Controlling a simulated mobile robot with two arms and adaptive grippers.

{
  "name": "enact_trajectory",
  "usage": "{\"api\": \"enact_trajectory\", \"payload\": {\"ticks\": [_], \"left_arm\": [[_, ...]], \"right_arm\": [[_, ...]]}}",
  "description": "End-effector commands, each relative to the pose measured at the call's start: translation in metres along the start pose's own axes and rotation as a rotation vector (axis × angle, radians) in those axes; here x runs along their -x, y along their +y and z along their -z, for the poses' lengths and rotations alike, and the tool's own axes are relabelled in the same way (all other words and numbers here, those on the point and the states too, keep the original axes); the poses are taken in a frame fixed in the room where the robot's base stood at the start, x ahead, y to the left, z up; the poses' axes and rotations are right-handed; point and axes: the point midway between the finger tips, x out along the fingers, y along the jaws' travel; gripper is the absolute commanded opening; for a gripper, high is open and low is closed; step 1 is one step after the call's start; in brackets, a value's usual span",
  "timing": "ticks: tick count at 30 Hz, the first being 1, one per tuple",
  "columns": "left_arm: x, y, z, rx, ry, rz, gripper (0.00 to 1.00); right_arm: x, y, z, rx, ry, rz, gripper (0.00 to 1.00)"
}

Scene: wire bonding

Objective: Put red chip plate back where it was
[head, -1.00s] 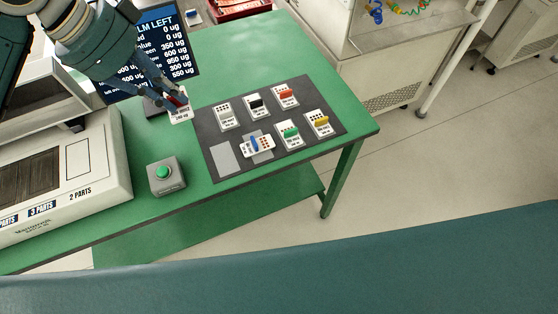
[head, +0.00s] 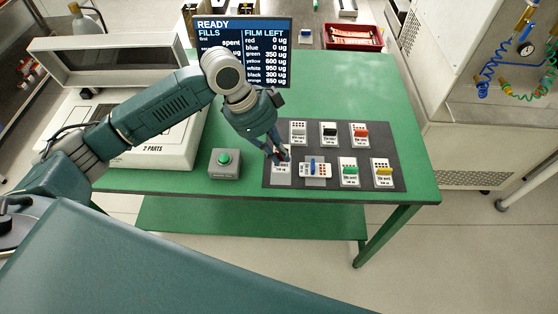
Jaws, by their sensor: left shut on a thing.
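My left gripper (head: 277,157) is shut on the red chip plate (head: 283,168), a small white labelled card with a bit of red at the fingertips. The plate is over the front-left slot of the dark grey mat (head: 340,138); I cannot tell whether it touches the mat. The fingers hide its upper part. My right gripper is not in view.
To the right, the blue plate (head: 316,169) lies turned sideways on its slot, beside the green (head: 348,171) and yellow (head: 383,172) plates. White, black (head: 329,133) and orange (head: 360,134) plates stand behind. A green-button box (head: 224,163) is left of the mat.

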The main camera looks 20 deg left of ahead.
Motion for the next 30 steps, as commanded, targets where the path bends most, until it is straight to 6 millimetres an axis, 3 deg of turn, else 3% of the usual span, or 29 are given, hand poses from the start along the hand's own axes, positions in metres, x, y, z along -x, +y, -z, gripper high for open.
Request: {"api": "enact_trajectory", "payload": {"ticks": [13,24,25,27,30], "left_arm": [[-0.044,0.000,-0.018,0.001,0.000,0.000,0.00],[-0.049,0.000,-0.020,0.001,0.000,0.001,0.00],[-0.049,0.000,-0.020,0.000,0.000,0.001,0.17],[-0.049,0.000,-0.020,0.000,0.000,0.001,0.31],[-0.049,0.000,-0.020,0.000,0.000,0.001,0.32]], "right_arm": [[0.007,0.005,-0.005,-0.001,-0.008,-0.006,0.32],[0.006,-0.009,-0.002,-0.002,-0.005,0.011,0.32],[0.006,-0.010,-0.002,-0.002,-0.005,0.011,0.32],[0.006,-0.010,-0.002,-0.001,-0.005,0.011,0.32],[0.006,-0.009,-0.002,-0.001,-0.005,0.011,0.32]]}}
